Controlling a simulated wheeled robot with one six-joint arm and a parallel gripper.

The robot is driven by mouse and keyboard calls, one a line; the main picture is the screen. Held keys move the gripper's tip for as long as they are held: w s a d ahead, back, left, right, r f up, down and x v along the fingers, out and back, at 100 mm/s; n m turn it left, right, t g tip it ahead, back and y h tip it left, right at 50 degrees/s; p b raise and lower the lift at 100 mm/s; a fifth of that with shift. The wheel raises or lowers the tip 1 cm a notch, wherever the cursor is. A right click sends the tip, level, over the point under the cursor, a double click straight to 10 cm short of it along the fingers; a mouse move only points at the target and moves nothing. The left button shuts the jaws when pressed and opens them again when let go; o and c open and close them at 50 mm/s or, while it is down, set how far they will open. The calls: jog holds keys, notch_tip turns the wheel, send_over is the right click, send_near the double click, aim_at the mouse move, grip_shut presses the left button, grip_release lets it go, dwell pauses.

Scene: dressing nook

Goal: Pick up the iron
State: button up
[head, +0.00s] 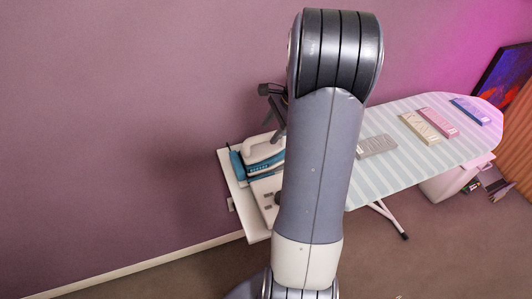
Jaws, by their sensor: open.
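The iron (262,158), white on top with a teal-blue body, rests on the pale shelf (236,192) at the left end of the ironing board. Its right side is hidden behind my arm. My gripper (273,120) is dark and shows only partly, to the left of my arm and just above the iron. It is open and holds nothing that I can see. I cannot tell whether a finger touches the iron's handle.
The striped ironing board (378,188) extends right, bearing a grey block (377,146), a cream block (420,128), a pink block (438,122) and a blue block (470,111). A pale bin (450,184) stands beneath. The purple wall (120,120) is close behind. Floor at front left is clear.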

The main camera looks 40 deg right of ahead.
aim_at(268, 134)
jog(key=x, duration=0.3)
jog(key=shift+a+f, duration=0.2)
jog(key=shift+f, duration=0.15)
jog(key=shift+w+r, duration=0.1)
grip_shut()
